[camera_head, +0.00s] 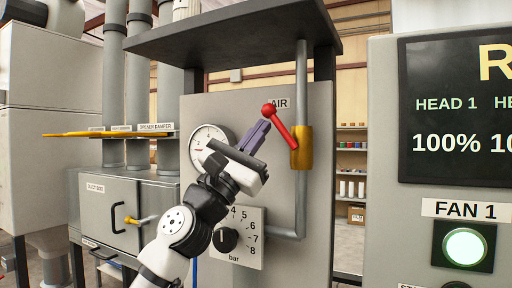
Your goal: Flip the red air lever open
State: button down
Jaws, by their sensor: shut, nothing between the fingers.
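The red air lever (281,130) has a round red ball at its upper left end. It slants down to the right to a brass valve body (301,148) on a vertical grey pipe. The word AIR is printed on the panel just above the lever. My gripper (265,126) is shut and empty, with its purple fingers pointing up and right. In the picture its fingertips are just below the ball and left of the lever shaft. I cannot tell whether they touch the lever.
A round gauge (208,140) is partly hidden behind my gripper. A bar dial (226,240) sits lower on the grey panel (318,215). A dark shelf (225,35) overhangs above. A control screen (455,110) and a lit FAN 1 button (465,246) stand at right.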

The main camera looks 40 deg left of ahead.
aim_at(273, 115)
jog(key=r+m+g+h, duration=0.1)
jog(key=m+g+h, duration=0.1)
jog(key=m, duration=0.1)
jog(key=d+r+m+g+h, duration=0.1)
jog(key=m+g+h, duration=0.1)
jog(key=m, duration=0.1)
jog(key=d+r+m+g+h, duration=0.1)
jog(key=m+g+h, duration=0.1)
jog(key=m, duration=0.2)
jog(key=shift+w+h+p, duration=0.25)
jog(key=shift+h+p, duration=0.1)
jog(key=shift+h, duration=0.05)
jog(key=shift+w+d+r, duration=0.1)
jog(key=shift+d+r, duration=0.1)
jog(key=shift+d, duration=0.2)
jog(key=shift+r, duration=0.1)
